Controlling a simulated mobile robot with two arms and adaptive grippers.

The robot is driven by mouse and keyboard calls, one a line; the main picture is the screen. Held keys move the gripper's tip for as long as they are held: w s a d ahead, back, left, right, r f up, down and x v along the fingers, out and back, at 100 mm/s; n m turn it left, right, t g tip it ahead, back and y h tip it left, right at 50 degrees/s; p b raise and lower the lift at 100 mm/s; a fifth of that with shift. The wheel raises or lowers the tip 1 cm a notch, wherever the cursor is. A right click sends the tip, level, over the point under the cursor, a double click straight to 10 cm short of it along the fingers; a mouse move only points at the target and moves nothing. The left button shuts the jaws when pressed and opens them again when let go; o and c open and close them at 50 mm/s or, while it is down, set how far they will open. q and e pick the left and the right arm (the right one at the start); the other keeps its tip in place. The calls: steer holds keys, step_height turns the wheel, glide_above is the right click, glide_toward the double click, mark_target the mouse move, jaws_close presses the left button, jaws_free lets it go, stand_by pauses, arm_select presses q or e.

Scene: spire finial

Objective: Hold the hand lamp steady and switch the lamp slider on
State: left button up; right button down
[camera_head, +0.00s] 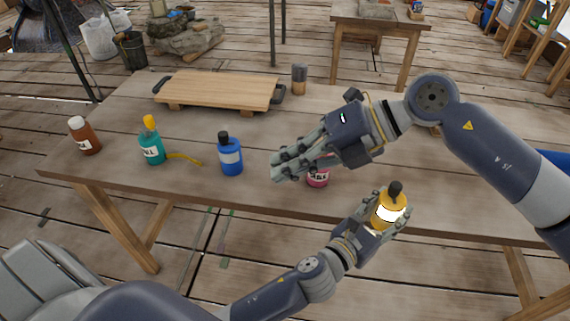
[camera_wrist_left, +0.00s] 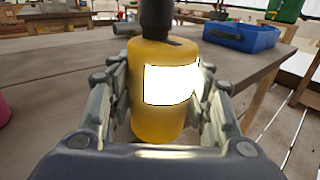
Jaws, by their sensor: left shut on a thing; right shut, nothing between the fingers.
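The yellow hand lamp (camera_head: 389,211) has a black top and a bright white panel on its side. My left gripper (camera_head: 392,213) is shut around its body and holds it upright at the table's front edge. In the left wrist view the lamp (camera_wrist_left: 160,122) stands between the fingers, and a small dark slot, possibly the lamp slider (camera_wrist_left: 168,42), shows on its top beside the black part. My right gripper (camera_head: 282,168) is shut and empty over the table, to the left of the lamp and apart from it.
On the wooden table (camera_head: 200,195) stand a brown bottle (camera_head: 84,137), a teal bottle (camera_head: 152,148), a blue bottle (camera_head: 230,158) and a pink bottle (camera_head: 318,179) partly behind my right gripper. A wooden board (camera_head: 218,90) lies at the back. A blue bin (camera_wrist_left: 240,38) shows in the wrist view.

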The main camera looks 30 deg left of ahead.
stand_by(0.3)
arm_select(q)
steer(key=o, duration=1.2)
